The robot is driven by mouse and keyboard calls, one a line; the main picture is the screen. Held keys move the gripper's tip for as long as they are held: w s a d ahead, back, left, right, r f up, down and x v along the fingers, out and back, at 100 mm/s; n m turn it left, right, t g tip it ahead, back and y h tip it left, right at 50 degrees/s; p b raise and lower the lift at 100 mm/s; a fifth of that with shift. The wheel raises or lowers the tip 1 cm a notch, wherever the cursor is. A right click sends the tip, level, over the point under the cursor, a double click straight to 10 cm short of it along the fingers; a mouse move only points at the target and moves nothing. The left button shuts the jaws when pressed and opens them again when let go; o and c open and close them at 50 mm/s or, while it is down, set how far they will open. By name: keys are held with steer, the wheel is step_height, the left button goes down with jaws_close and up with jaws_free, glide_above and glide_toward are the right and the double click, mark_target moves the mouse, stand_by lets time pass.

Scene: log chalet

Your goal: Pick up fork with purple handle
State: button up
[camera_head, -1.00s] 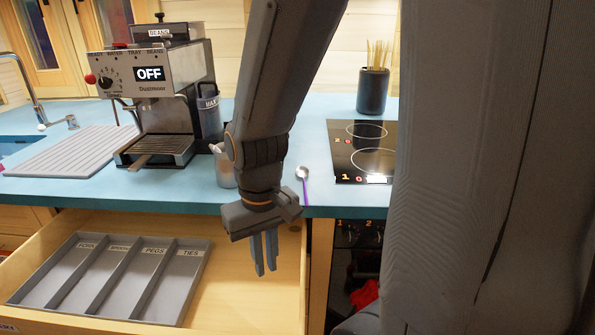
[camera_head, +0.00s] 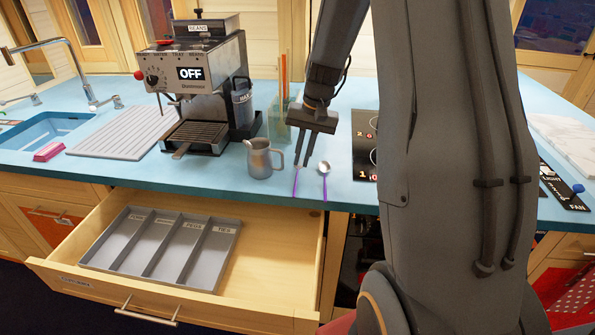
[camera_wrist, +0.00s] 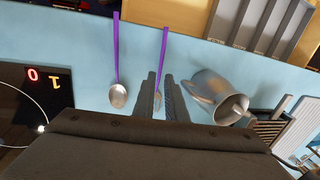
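Two purple-handled utensils lie side by side on the blue counter. The right one in the head view is a spoon (camera_head: 324,169), whose bowl also shows in the wrist view (camera_wrist: 118,97). The other, the fork (camera_head: 295,184), lies just left of it, with its handle toward the front edge. In the wrist view the fork (camera_wrist: 163,55) runs toward the gap between my fingers, and its head is partly hidden by them. My gripper (camera_head: 303,163) points down over the fork's head end. Its fingers (camera_wrist: 159,98) are a little apart, with no grip visible.
A metal pitcher (camera_head: 260,160) stands close left of the fork. Behind are a coffee machine (camera_head: 205,95) and a glass container (camera_head: 281,125). The hob (camera_head: 364,150) is to the right. An open drawer with a grey divided tray (camera_head: 160,245) juts out below the counter.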

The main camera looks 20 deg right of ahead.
mark_target(296, 178)
steer(key=p+x, duration=0.1)
steer(key=x, duration=0.1)
steer(key=p+x, duration=0.1)
steer(key=x, duration=0.1)
steer(key=shift+s+a+f, duration=0.2)
steer(key=shift+f, duration=0.05)
steer(key=shift+w+f, duration=0.15)
steer(key=shift+f, duration=0.35)
jaws_close()
steer(key=shift+r, duration=0.1)
